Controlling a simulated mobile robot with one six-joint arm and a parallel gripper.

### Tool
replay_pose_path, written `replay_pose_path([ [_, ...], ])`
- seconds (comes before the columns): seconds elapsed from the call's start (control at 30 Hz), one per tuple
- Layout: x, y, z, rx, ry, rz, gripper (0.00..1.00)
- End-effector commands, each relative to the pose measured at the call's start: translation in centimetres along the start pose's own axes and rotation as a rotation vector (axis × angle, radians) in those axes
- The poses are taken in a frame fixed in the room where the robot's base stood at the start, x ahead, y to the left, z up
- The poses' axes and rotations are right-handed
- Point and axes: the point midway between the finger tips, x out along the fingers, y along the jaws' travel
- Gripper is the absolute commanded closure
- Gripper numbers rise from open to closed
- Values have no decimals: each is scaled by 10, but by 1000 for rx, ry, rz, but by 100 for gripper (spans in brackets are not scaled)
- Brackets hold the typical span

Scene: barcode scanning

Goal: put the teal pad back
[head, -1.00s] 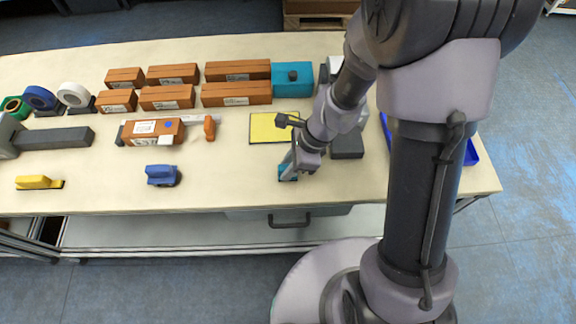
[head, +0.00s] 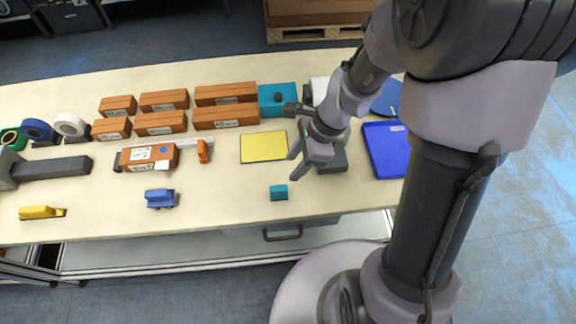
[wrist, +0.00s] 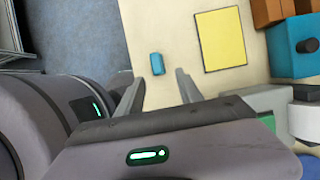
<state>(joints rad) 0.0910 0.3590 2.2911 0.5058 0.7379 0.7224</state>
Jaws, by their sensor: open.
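The teal pad (head: 279,192) is a small block standing alone on the table near its front edge. It also shows in the wrist view (wrist: 157,63), just beyond and between the fingertips. My gripper (head: 294,166) is open and empty, above the table and clear of the pad. Both fingers show in the wrist view (wrist: 157,82) with a gap between them. A yellow mat (head: 263,147) lies flat behind the pad, with nothing on it.
A teal box (head: 270,98) with a dark knob stands at the back beside several brown boxes (head: 225,93). A blue tray (head: 385,150) lies to the right. A blue item (head: 160,198) and a yellow item (head: 40,212) lie at front left. Table around the pad is clear.

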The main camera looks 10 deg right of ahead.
Motion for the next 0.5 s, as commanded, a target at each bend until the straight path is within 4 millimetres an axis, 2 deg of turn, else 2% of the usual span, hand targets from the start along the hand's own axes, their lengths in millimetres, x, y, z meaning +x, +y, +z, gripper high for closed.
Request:
replay_pose_path([
  [0.07, -18, 0, 6, -62, 8, -25, 57],
  [0.17, -65, 9, 25, -303, 51, -100, 57],
  [0.2, -89, 18, 34, -436, 83, -139, 57],
  [0.3, -140, 48, 50, -767, 193, -222, 57],
  [0.4, -176, 80, 56, -1040, 322, -282, 57],
  [0.5, -194, 101, 56, -1210, 424, -310, 57],
])
